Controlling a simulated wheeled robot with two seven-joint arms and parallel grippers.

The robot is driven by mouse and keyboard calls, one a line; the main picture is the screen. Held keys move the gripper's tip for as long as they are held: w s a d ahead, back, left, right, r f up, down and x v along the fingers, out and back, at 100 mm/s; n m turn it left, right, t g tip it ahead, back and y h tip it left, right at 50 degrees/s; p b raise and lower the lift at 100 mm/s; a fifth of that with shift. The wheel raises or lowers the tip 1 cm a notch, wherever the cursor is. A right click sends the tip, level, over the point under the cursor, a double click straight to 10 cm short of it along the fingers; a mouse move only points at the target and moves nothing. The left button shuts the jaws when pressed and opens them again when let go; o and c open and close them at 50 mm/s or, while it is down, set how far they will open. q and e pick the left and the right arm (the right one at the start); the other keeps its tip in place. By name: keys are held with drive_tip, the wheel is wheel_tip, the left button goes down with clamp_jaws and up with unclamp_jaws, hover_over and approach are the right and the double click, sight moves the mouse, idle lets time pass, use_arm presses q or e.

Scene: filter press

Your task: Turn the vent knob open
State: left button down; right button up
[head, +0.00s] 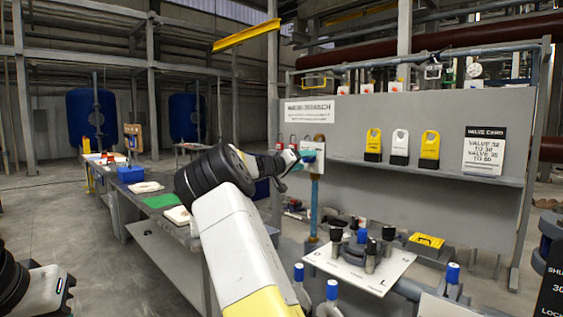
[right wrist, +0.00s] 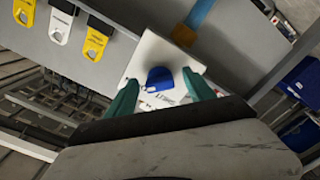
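The blue vent knob (right wrist: 159,78) sits on a white plate (right wrist: 150,53) in the right wrist view. My right gripper (right wrist: 161,80) has its green fingers apart, one on each side of the knob, with gaps visible between fingers and knob. I cannot tell how far the fingertips are from the plate. In the head view my right gripper (head: 299,160) is at the white plate (head: 317,150) above a blue pipe (head: 314,205); the knob is hidden there. Part of my left arm shows at the lower left edge of the head view, but its fingers do not show.
A grey panel to the right holds yellow and white tags (head: 400,147) and a valve card (head: 484,150). Below it, a white board (head: 385,272) and blue-capped fittings (head: 332,290) crowd the lower front. A long bench (head: 160,235) runs along the left.

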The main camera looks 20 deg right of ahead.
drive_tip(key=v, duration=0.7)
drive_tip(key=shift+s+a, duration=0.15)
drive_tip(key=shift+a, duration=0.2)
